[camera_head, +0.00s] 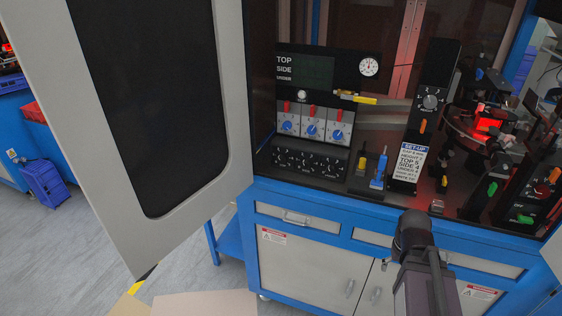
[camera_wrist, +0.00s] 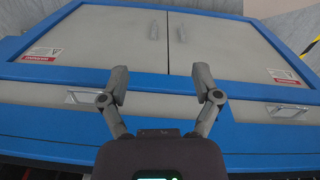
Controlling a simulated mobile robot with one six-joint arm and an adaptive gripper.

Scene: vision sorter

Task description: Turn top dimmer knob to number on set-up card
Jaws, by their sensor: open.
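The light controller (camera_head: 318,70) stands in the cabinet, with the words TOP, SIDE and UNDER on its black upper panel. Below are three blue dimmer knobs, left (camera_head: 287,127), middle (camera_head: 313,131) and right (camera_head: 337,135), with red switches above them. Which knob is the top one cannot be read. The set-up card (camera_head: 405,164) leans right of them; its TOP line seems to show 5, but the print is small. My gripper (camera_wrist: 160,75) is open and empty in the wrist view, facing the cabinet's lower doors. In the head view only my arm shows, well below the knobs.
The grey enclosure door (camera_head: 222,170) stands open at left. A black selector post (camera_head: 432,95), a blue-handled clamp (camera_head: 380,170) and a red-lit turntable (camera_head: 485,125) stand on the deck. A yellow-tipped rod (camera_head: 360,98) juts out above the right knob. The cabinet's blue front edge (camera_head: 330,197) lies below.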

